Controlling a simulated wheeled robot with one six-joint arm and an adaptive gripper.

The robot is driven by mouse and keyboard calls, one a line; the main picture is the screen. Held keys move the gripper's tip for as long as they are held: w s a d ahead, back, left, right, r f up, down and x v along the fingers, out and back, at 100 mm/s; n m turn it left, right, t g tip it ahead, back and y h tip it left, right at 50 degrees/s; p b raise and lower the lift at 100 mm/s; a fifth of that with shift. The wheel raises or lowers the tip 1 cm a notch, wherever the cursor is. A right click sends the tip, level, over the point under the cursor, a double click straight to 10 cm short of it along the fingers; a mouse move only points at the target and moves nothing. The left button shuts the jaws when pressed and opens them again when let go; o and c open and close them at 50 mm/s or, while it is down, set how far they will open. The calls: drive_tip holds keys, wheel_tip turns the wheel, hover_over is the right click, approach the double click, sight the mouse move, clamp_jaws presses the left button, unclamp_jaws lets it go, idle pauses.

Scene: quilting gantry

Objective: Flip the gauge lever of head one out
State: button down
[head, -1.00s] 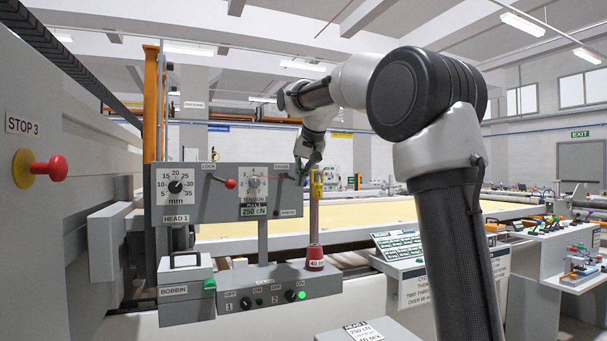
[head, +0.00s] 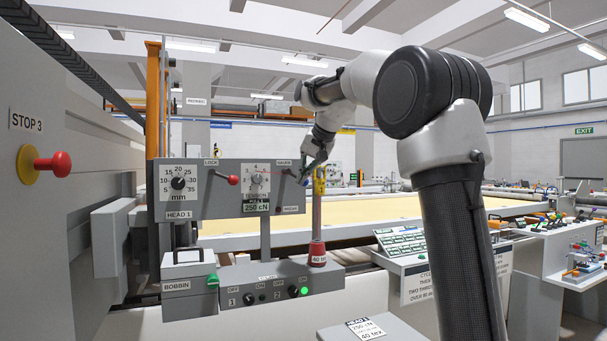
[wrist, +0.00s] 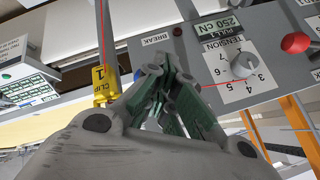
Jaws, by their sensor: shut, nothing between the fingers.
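The head 1 panel (head: 230,205) is a grey box on the gantry with a LOCK lever, a TENSION dial and a GAUGE label at its upper right. The gauge lever (head: 290,172) shows as a small dark stub under that label; its tip and exact angle are hard to make out. My gripper (head: 308,177) is at the panel's right end, close beside the lever. In the wrist view my gripper (wrist: 163,62) has its green-padded fingers together and empty, in front of the panel near the BREAK label. The fingers hide the lever there; contact cannot be told.
A yellow clip (head: 319,182) on a red thread hangs just right of the panel, very near my gripper, above a red cone (head: 317,253). The red-knobbed lock lever (head: 232,180) and tension dial (head: 257,181) are to the left. A switch box (head: 270,288) is below.

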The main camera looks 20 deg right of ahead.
drive_tip(key=f+m+y, duration=0.1)
drive_tip(key=y, duration=0.1)
drive_tip(key=a+m+y, duration=0.1)
drive_tip(key=y, duration=0.2)
drive_tip(key=f+m+t+y, duration=0.1)
drive_tip(key=y, duration=0.1)
drive_tip(key=shift+a+f+m+y, duration=0.3)
drive_tip(key=shift+a+y, duration=0.05)
drive_tip(key=shift+y, duration=0.05)
drive_tip(key=shift+r, duration=0.15)
drive_tip(key=shift+r, duration=0.7)
